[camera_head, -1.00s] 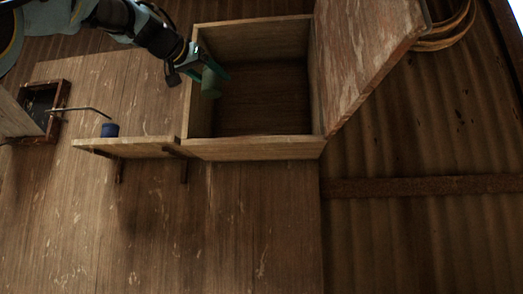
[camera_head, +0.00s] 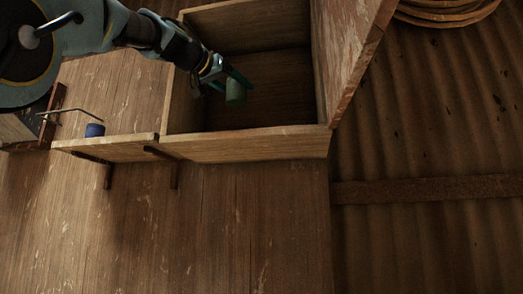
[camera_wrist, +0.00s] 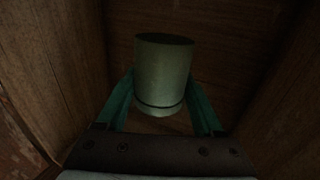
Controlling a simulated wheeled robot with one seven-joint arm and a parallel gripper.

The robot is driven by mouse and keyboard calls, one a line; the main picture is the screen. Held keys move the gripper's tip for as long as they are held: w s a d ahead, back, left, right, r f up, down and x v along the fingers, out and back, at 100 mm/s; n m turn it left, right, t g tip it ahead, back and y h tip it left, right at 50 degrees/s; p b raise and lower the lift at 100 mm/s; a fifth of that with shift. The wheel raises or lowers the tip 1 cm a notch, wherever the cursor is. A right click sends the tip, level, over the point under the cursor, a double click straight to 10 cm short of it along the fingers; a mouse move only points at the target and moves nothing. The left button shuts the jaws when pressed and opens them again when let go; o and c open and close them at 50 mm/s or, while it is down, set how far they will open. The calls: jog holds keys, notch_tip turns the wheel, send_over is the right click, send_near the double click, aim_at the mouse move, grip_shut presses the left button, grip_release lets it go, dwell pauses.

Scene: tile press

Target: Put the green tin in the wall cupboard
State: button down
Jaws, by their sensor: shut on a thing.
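The green tin (camera_head: 236,93) is held between the fingers of my gripper (camera_head: 238,84). In the wrist view the tin (camera_wrist: 162,75) stands between the two green fingers (camera_wrist: 160,103), which are shut on it. The wall cupboard (camera_head: 245,147) is an open wooden box with its door (camera_head: 350,50) swung open to the right. In the head view the tin and fingers appear within the cupboard's opening, nearer its left side. In the wrist view wooden walls surround the tin. I cannot tell whether the tin touches the cupboard floor.
A wooden shelf (camera_head: 110,149) on brackets joins the left of the cupboard, with a blue tin (camera_head: 95,130) on it. A dark box with a bent metal rod (camera_head: 75,111) is further left. Coiled rope (camera_head: 447,12) hangs at the upper right. The cupboard's inside around the tin looks empty.

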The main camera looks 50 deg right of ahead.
aim_at(238, 105)
jog(key=f, duration=0.1)
jog(key=f+b, duration=0.1)
jog(key=f, duration=0.2)
jog(key=shift+d+f+b, duration=0.25)
jog(key=shift+f+b, duration=0.1)
jog(key=shift+b, duration=0.05)
jog(key=shift+w+f+b, duration=0.1)
jog(key=shift+f+b, duration=0.35)
jog(key=shift+f, duration=2.15)
jog(key=shift+f, duration=0.1)
grip_release()
jog(key=a+b, duration=0.1)
jog(key=a, duration=0.3)
jog(key=s+a+b, duration=0.1)
jog(key=a, duration=0.3)
jog(key=s+a+b, duration=0.1)
jog(key=a+b, duration=0.1)
jog(key=a, duration=0.1)
jog(key=shift+s+a, duration=0.1)
jog(key=shift+a, duration=0.3)
